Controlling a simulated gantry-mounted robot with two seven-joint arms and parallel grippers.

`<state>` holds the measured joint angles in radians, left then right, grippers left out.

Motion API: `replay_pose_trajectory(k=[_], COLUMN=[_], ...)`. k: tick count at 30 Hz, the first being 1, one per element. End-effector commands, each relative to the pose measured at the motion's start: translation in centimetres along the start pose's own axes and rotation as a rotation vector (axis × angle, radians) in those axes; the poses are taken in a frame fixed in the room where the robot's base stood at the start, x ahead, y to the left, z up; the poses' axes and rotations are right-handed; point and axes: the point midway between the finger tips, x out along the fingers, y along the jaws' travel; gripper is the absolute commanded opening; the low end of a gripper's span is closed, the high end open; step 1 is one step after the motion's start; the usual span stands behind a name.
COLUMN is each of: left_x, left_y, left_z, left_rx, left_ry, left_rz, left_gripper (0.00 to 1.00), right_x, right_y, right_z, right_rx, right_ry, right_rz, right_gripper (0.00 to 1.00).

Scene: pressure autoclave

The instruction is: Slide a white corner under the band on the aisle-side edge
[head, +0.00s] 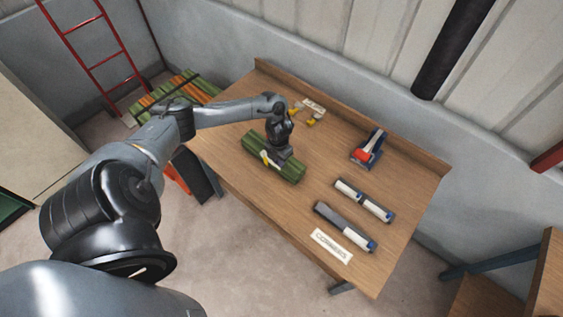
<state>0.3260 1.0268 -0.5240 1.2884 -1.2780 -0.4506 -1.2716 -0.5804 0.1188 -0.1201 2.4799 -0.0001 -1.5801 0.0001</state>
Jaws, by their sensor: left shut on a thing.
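A bundle of long green pieces (290,174) lies on the wooden table. A pale band with a yellow part (264,157) shows on its near side, around the middle. My left gripper (276,160) is pointed down at the bundle's middle, shut on a small pale piece that looks like a white corner. The fingers hide most of it, and I cannot tell whether it lies under the band. Pale bars with dark blue ends (363,200) and a grey one (345,226) lie at the right, near a label reading CORNERS (331,246). My right gripper is not in view.
A red and blue tool (368,149) sits toward the back right of the table (223,126). Small yellow pieces (312,121) lie by a white label (314,106) behind my wrist. A stack of green and orange bundles (178,91) and a red ladder (95,45) stand left.

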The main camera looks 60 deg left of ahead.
Motion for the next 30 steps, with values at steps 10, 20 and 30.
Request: replay_pose_trajectory(k=[10,20,30], left_x=[-0.03,-0.02,-0.46], left_y=[0.32,0.3,0.33], left_z=[0.01,0.0,0.04], left_rx=[0.0,0.0,0.001], left_ry=[-0.001,0.0,-0.001], left_rz=[0.001,0.0,0.001], left_gripper=[0.0,0.43,0.43], right_x=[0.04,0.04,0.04], right_y=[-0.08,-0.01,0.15], right_z=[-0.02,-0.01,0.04], right_rx=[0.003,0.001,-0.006], right_ry=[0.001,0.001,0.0], right_rz=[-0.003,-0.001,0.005], right_gripper=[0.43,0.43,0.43])
